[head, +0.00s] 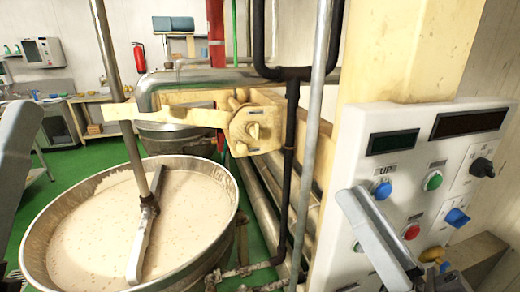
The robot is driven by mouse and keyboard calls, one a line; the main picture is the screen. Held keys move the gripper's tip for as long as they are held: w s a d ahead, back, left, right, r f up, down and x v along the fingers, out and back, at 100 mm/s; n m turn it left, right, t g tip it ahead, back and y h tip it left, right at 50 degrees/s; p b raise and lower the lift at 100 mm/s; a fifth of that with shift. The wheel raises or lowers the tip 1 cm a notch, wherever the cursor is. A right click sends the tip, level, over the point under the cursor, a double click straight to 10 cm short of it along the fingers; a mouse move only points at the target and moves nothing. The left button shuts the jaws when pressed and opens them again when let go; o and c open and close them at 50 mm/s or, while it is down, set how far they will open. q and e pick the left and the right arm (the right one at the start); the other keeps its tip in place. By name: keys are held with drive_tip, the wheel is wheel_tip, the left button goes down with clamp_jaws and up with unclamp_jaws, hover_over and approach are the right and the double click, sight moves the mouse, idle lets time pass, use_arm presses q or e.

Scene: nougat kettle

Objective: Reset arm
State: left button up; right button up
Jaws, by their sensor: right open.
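My right gripper (380,240) is at the lower right, in front of the white control panel (385,170). It is open with nothing seen in it, and it covers part of the panel's lower left. I cannot tell whether it touches the panel. A grey part of my left arm (18,150) stands at the left edge; I cannot make out its fingers or what they hold. The panel has a blue button (381,190), a green button (433,180), a red button (411,231), a blue knob (457,217) and a black knob (482,167).
A large metal kettle (232,215) of pale nougat with a stirring paddle (140,240) fills the lower left. Upright pipes (313,130) stand between kettle and panel. A bench (95,98) and a red extinguisher (139,57) are at the back. Green floor (60,195) shows between.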

drive_tip(key=s+d+r+t+h, duration=0.3)
drive_tip(key=r+h, duration=0.2)
drive_tip(key=r, duration=0.1)
drive_tip(key=s+d+r+t+h, duration=0.3)
drive_tip(key=r+h, duration=0.1)
drive_tip(key=r, duration=0.1)
wheel_tip(320, 180, up, 32)
drive_tip(key=p, duration=3.2)
drive_tip(key=shift+w+d+r+h+p, duration=0.2)
drive_tip(key=shift+w+d+h+p, duration=0.1)
drive_tip(key=shift+w+h+p, duration=0.1)
drive_tip(key=shift+s, duration=0.1)
